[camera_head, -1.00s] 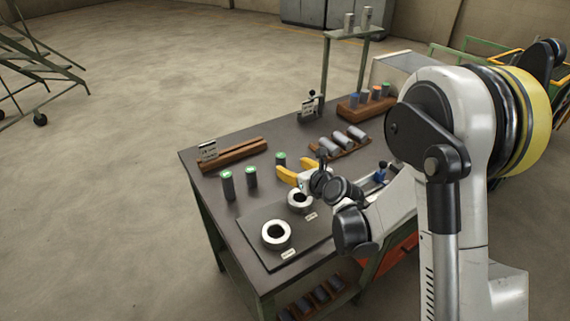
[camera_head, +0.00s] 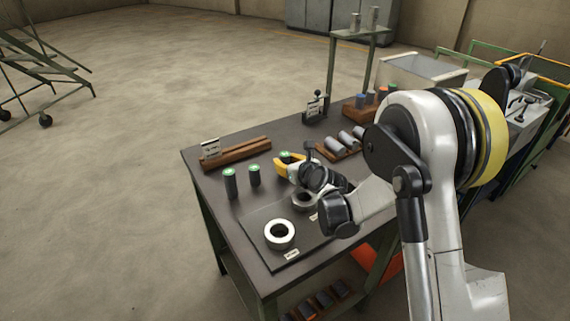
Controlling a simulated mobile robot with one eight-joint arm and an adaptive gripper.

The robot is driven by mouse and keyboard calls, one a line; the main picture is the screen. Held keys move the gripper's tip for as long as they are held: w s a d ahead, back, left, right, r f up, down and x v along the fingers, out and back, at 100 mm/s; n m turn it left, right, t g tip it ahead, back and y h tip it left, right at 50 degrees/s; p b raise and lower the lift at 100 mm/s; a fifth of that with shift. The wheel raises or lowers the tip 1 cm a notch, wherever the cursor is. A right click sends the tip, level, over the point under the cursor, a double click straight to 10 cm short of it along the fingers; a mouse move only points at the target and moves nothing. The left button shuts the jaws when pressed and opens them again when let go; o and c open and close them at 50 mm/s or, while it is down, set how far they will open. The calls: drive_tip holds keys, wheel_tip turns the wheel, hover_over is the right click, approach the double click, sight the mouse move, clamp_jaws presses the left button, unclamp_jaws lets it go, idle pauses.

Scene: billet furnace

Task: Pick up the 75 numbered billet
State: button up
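Three dark cylindrical billets with green tops stand upright on the table: one at the left (camera_head: 230,184), one in the middle (camera_head: 254,175), and one at the right (camera_head: 285,157). The numbers on their tops are too small to read, so I cannot tell which is 75. My gripper (camera_head: 286,164) has yellow fingers that look spread apart. They are at the right billet, whose lower part is hidden behind the near finger. I cannot tell whether the fingers touch it.
Two pale rings (camera_head: 280,235) sit on a dark plate (camera_head: 258,222) in front. A wooden rack (camera_head: 236,152) with a sign lies at the back left. Grey cylinders (camera_head: 350,139) lie on a wooden holder at right. A block (camera_head: 361,112) with coloured billets stands behind.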

clamp_jaws()
drive_tip(key=shift+r, duration=0.15)
